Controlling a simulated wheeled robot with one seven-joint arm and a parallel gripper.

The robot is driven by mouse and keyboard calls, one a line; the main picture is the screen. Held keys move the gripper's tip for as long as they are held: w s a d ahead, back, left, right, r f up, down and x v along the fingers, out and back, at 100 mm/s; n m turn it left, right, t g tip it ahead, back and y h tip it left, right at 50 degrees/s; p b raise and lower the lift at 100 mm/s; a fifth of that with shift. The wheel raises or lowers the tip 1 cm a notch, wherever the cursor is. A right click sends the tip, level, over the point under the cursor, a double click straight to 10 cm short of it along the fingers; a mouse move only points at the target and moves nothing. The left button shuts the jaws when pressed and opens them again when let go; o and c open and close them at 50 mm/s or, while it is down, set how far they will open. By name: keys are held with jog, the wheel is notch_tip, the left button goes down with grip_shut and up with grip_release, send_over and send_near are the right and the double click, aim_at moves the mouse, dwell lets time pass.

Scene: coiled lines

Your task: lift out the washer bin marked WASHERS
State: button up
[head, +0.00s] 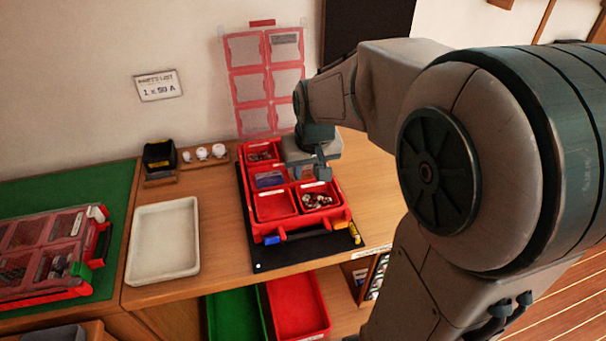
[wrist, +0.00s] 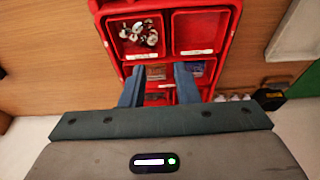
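An open red organizer case (head: 345,215) holds several small red bins, with its clear lid (head: 266,80) standing up behind. No bin label is readable, so I cannot tell which says WASHERS. A front bin with mixed metal parts (head: 317,201) shows at upper left in the wrist view (wrist: 140,36). Beside it is an empty bin (head: 274,206). A middle bin (head: 268,180) holds bluish contents. My gripper (wrist: 160,86) is open above the case's middle row, its fingers apart. Between them shows a bin with brownish contents (wrist: 158,73); the gripper hides it in the head view.
The case lies on a black mat (head: 300,256). A white tray (head: 163,243) is left of it, with bare wood between. A second, closed red case (head: 48,255) lies on a green mat. A black-and-yellow device (head: 160,156) stands behind. Green and red bins sit below the edge.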

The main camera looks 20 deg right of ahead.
send_over(299, 199)
jog(key=s, duration=0.2)
jog(key=f, duration=0.8)
jog(key=shift+d+f+p, duration=0.15)
jog(key=shift+d+p, duration=0.15)
jog(key=shift+d, duration=0.1)
jog(key=x, duration=0.1)
jog(key=p+x, duration=0.1)
jog(key=x, duration=0.1)
jog(key=shift+w+a+f, duration=0.1)
jog(key=shift+a, duration=0.3)
jog(key=shift+f, duration=0.35)
jog(key=shift+s+f, duration=0.4)
jog(key=shift+f, duration=0.1)
jog(key=shift+d, duration=0.1)
jog(key=shift+f, duration=0.1)
jog(key=c, duration=0.6)
jog(key=shift+w+f, duration=0.45)
jog(key=shift+w, duration=0.3)
grip_shut()
jog(key=shift+s+r, duration=0.1)
jog(key=shift+r, duration=0.35)
